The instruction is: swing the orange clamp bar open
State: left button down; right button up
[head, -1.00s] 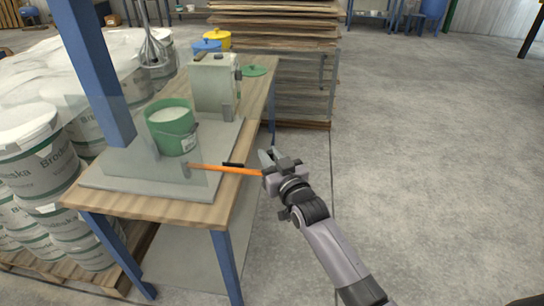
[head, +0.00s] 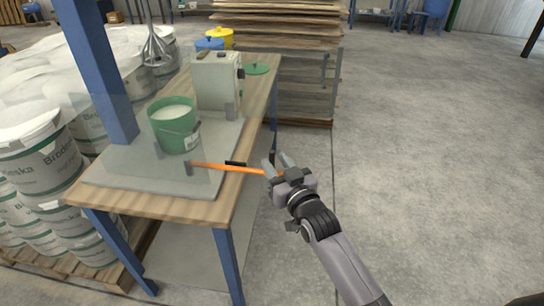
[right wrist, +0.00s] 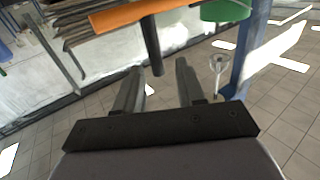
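The orange clamp bar (head: 225,167) runs from a grey post on the base plate out past the table's right edge. My right gripper (head: 277,162) is off the table at the bar's outer end. In the right wrist view, its two fingers (right wrist: 158,72) are apart. The orange bar (right wrist: 140,16) crosses beyond them, and a dark peg (right wrist: 153,45) reaches from it toward the gap between the fingertips. I cannot tell whether anything touches. My left gripper is not in view.
A green bucket (head: 174,128) of white contents stands on the grey plate (head: 120,176) behind a clear guard. A grey control box (head: 217,80) stands behind it. A whisk (head: 155,46) hangs above. White buckets (head: 38,150) crowd the left; the floor (head: 440,150) at right is open.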

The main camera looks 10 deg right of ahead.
jog(key=shift+v, duration=1.7)
jog(key=shift+a, duration=0.1)
jog(key=s+d+f+g+p, duration=0.1)
jog(key=s+f, duration=0.3)
jog(key=s, duration=0.4)
jog(key=s+d+f+g+h+p, duration=0.1)
jog(key=s+d+f+g+p, duration=0.1)
jog(key=s, duration=0.7)
jog(key=s+d+f+g+p, duration=0.2)
jog(key=s+d+f+g, duration=0.2)
jog(key=s+f, duration=0.3)
jog(key=shift+s+d+h, duration=0.15)
jog(key=shift+s+h, duration=0.25)
jog(key=shift+s, duration=0.5)
